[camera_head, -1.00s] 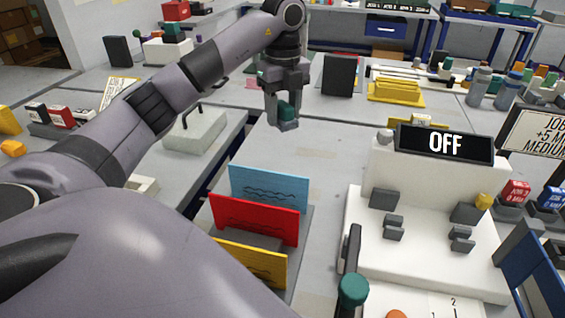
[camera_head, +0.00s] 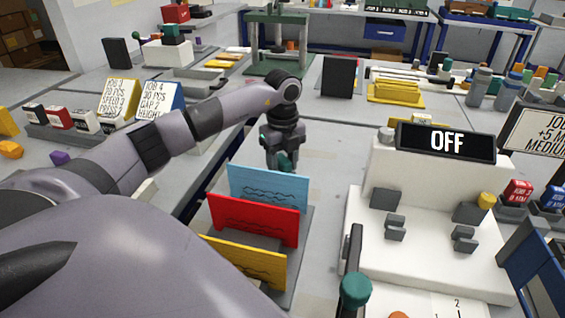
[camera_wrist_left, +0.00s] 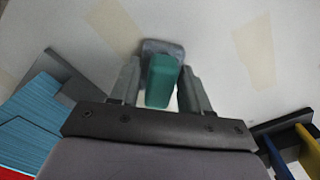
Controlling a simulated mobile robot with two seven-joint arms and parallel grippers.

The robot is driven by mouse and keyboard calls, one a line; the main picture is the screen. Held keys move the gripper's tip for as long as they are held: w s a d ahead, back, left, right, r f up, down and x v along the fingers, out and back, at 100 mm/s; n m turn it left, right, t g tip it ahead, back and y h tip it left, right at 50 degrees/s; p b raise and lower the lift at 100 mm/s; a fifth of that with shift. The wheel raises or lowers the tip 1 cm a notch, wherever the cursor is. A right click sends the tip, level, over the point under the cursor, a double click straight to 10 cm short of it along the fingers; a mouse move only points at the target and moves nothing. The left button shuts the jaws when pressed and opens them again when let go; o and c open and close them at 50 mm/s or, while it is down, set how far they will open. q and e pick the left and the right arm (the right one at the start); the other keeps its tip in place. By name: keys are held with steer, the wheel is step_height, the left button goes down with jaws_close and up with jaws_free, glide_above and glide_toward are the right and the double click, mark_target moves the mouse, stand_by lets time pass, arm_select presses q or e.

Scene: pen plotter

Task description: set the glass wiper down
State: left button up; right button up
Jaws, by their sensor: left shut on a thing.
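The glass wiper has a teal handle (camera_wrist_left: 161,80) and a grey head (camera_wrist_left: 163,47) beyond it in the left wrist view. My left gripper (camera_wrist_left: 159,88) is shut on the handle, one finger on each side. In the head view the gripper (camera_head: 281,160) points down over the grey table, just behind the blue card, and the teal wiper (camera_head: 286,161) shows only partly between the fingers. I cannot tell whether the wiper's head touches the table. My right gripper is not in view.
A rack holds a blue card (camera_head: 268,186), a red card (camera_head: 255,218) and a yellow card (camera_head: 246,262) close in front of the gripper. A white machine (camera_head: 420,248) with an "OFF" display (camera_head: 446,142) stands at right. The table between is mostly clear.

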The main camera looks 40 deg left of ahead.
mark_target(283, 158)
arm_select(q)
steer(key=o, duration=1)
steer(key=shift+f, duration=0.15)
step_height(283, 158, up, 12)
steer(key=shift+r+p, duration=0.2)
steer(key=shift+p, duration=0.25)
steer(key=shift+r, duration=0.1)
